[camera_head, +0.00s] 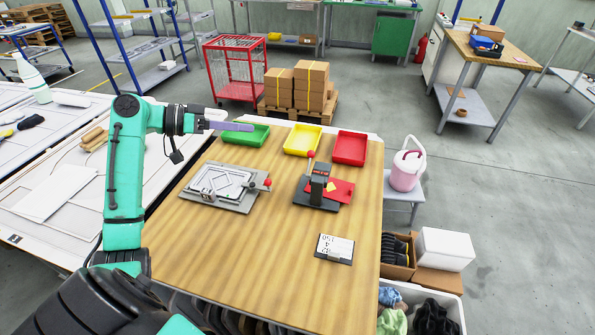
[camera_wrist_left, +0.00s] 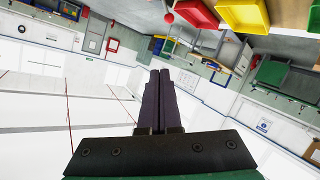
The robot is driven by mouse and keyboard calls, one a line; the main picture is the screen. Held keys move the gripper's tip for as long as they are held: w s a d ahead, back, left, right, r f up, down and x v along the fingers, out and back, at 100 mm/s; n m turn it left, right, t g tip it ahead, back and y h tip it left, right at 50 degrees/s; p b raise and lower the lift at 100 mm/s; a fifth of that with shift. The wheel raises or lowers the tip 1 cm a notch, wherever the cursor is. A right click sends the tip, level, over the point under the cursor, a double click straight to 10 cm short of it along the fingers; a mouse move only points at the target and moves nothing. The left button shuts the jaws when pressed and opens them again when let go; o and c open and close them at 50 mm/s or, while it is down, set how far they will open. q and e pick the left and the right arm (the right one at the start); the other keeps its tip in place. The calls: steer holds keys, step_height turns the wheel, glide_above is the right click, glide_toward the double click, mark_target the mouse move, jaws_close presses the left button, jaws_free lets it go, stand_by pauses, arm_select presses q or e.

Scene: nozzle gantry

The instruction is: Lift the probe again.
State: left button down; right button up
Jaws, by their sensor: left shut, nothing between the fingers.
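My left gripper (camera_head: 235,126) is at the back left of the wooden table, in front of the green tray (camera_head: 246,136) in the picture. Its fingers are together with nothing between them, as the left wrist view (camera_wrist_left: 157,72) also shows. On the table stands a dark press-like device (camera_head: 319,182) with a red ball knob (camera_head: 311,154) on top. A red plate with a yellow patch (camera_head: 342,190) lies beside it. A grey fixture (camera_head: 222,185) with a framed plate and a red knob (camera_head: 267,182) lies to the left. I cannot tell which part is the probe.
A yellow tray (camera_head: 303,140) and a red tray (camera_head: 349,148) stand at the table's back edge. A small display panel (camera_head: 335,247) lies near the right edge. The wooden table's front middle (camera_head: 260,250) is clear. White worktops lie to the left.

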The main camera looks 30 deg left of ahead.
arm_select(q)
step_height(320, 180, down, 7)
steer(key=b, duration=0.4)
arm_select(e)
step_height(320, 180, down, 7)
steer(key=w, duration=0.2)
arm_select(q)
steer(key=p, duration=0.5)
glide_toward(308, 153)
steer(key=x, duration=0.6)
steer(key=shift+a, duration=0.1)
steer(key=shift+w+d+f, duration=0.2)
steer(key=shift+w+f, duration=0.1)
arm_select(e)
steer(key=r, duration=0.3)
steer(key=s+r, duration=0.1)
steer(key=r, duration=0.1)
steer(key=shift+r, duration=0.3)
arm_select(q)
steer(key=shift+w+d+f+n+g+p, duration=0.15)
steer(key=shift+w+f+n+g+p, duration=0.35)
steer(key=shift+n+g+p, duration=0.2)
arm_select(e)
steer(key=shift+w+r, duration=0.1)
steer(key=shift+r, duration=0.6)
